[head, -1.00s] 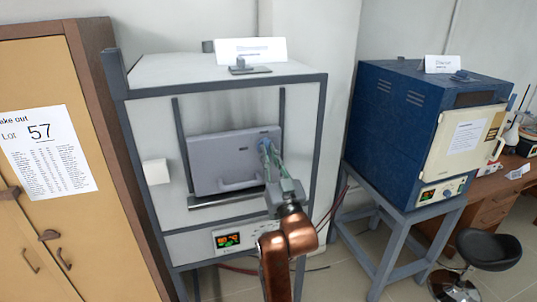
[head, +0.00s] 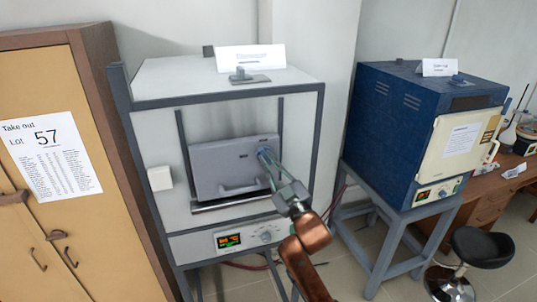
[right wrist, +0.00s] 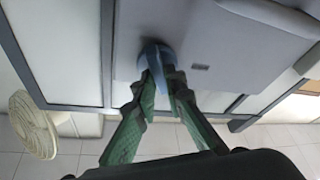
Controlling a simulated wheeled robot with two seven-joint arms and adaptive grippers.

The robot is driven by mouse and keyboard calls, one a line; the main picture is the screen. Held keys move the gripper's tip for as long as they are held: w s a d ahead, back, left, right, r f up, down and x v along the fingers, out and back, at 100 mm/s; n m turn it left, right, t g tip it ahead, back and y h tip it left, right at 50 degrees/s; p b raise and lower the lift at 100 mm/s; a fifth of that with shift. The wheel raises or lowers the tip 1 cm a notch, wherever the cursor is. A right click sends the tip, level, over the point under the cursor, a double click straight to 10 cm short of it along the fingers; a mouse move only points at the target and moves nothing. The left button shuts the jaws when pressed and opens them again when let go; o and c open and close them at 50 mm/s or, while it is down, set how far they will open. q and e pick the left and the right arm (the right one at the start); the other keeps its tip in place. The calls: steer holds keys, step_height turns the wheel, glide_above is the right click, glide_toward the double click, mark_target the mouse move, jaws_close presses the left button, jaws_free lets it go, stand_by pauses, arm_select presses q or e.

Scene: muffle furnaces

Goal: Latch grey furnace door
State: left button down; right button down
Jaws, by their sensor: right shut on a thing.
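The grey furnace (head: 222,95) stands in the middle of the head view. Its light grey door (head: 230,165) sits in the front opening, with a pale handle bar along its lower part. A blue latch knob (head: 264,155) is at the door's upper right corner. My right gripper (head: 273,165) reaches it from the lower right and is shut on it. In the right wrist view the green fingers (right wrist: 163,82) close on the blue knob (right wrist: 155,58), against the door face (right wrist: 210,50). My left gripper is not in view.
A blue furnace (head: 405,125) on a grey stand is at the right, with a black stool (head: 485,248) in front of the desk. A wooden cabinet (head: 85,150) is close on the left. The grey furnace's control panel (head: 230,240) lies below its door.

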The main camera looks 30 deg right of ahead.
steer(key=n+g+y+p, duration=0.1)
steer(key=n+p, duration=0.2)
steer(key=n+g+y+p, duration=0.1)
steer(key=n+p, duration=0.2)
steer(key=n, duration=0.1)
steer(key=n+g+y+p, duration=0.1)
steer(key=n+p, duration=0.2)
steer(key=n, duration=0.1)
steer(key=shift+d+r+p, duration=0.1)
steer(key=shift+r+p, duration=0.2)
steer(key=shift+r, duration=0.05)
steer(key=shift+f+n+g+y+p, duration=0.15)
steer(key=shift+n+g+p, duration=0.15)
steer(key=shift+n+p, duration=0.5)
steer(key=shift+f+n+g+y+p, duration=0.15)
steer(key=shift+n+g+p, duration=0.15)
steer(key=shift+n+p, duration=0.5)
steer(key=shift+r, duration=0.1)
steer(key=c, duration=2)
jaws_free()
steer(key=shift+s, duration=0.1)
steer(key=s, duration=0.4)
steer(key=s+d, duration=0.1)
steer(key=s, duration=0.6)
steer(key=shift+s+d, duration=0.35)
steer(key=shift+d, duration=0.05)
